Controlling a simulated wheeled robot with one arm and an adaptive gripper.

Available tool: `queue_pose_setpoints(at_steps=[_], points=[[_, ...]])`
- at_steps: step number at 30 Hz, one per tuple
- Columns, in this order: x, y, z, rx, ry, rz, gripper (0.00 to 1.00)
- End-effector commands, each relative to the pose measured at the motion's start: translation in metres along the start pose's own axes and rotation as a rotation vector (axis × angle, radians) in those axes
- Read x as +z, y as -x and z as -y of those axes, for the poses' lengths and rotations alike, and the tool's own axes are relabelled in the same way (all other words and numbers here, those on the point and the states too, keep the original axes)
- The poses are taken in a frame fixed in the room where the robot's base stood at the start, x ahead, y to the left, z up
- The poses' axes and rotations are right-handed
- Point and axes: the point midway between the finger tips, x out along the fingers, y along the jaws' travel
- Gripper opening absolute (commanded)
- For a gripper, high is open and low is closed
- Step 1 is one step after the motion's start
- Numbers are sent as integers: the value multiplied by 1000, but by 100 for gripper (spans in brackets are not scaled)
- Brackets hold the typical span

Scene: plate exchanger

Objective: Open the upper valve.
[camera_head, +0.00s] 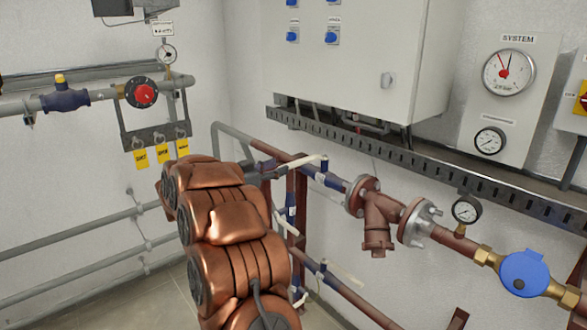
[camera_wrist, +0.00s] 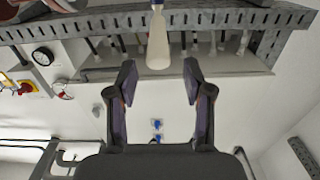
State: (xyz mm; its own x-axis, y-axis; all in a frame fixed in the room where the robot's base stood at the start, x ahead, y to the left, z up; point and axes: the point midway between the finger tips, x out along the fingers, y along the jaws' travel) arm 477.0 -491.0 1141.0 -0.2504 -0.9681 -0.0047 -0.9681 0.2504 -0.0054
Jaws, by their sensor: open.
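The upper valve (camera_head: 326,179) is a blue body on the upper red-brown pipe. Its pale lever (camera_head: 303,161) sticks out to the left, across the pipe's line rather than along it. In the wrist view the lever (camera_wrist: 158,42) hangs from the top edge, its free end centred between my fingers. My gripper (camera_head: 268,170) is at the lever's left end in the head view, partly hidden behind my copper arm. In the wrist view my gripper (camera_wrist: 158,80) is open, with visible gaps on both sides of the lever. I cannot tell the exact depth between fingertips and lever.
A slotted cable tray (camera_head: 400,158) and a grey cabinet (camera_head: 350,50) are above the pipe. Another blue valve (camera_head: 291,212) sits on the vertical pipe below, and a lower valve (camera_head: 320,270) further down. A flanged strainer (camera_head: 378,220) is to the right.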

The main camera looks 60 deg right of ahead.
Motion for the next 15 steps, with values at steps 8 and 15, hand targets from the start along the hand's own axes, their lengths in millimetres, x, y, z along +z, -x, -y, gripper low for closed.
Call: queue_pose_setpoints(at_steps=[8, 15], points=[[13, -4, -3, 18, 6, -5, 51], [11, -32, -5, 22, 8, -7, 51]])
